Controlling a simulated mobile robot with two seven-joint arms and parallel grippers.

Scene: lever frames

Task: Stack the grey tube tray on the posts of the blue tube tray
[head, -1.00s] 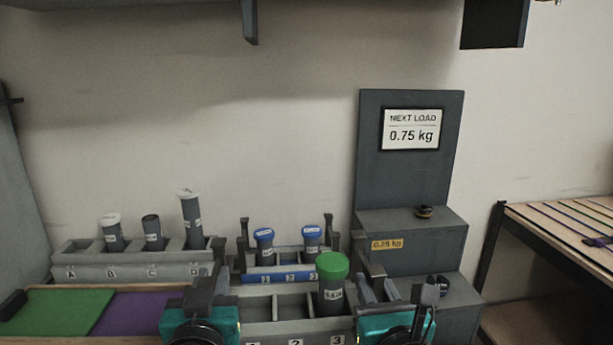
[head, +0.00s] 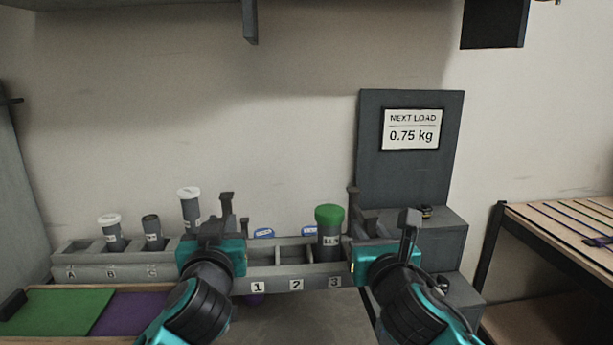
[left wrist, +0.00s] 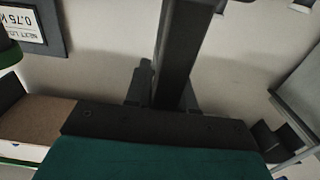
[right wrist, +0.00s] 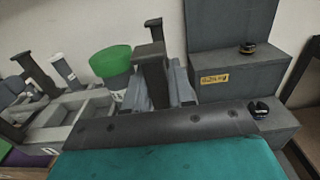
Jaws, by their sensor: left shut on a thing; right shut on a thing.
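The grey tube tray (head: 275,281), numbered 1, 2, 3, is held raised and roughly level between my grippers. A green-capped tube (head: 330,235) stands in its compartment 3. My left gripper (head: 215,238) is shut on its left end; my right gripper (head: 384,250) is shut on its right end. The blue tube tray is behind it, its body hidden by the grey tray. Only a blue cap (head: 263,233), another blue cap (head: 309,231) and a dark post (head: 245,228) show above. The right wrist view shows the grey tray (right wrist: 72,113) and green cap (right wrist: 110,60).
A lettered grey rack (head: 85,272) with several tubes stands at the left, close to my left gripper. A board with green and purple mats (head: 60,311) lies before it. A dark stepped stand (head: 436,240) with small weights is close to my right gripper.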

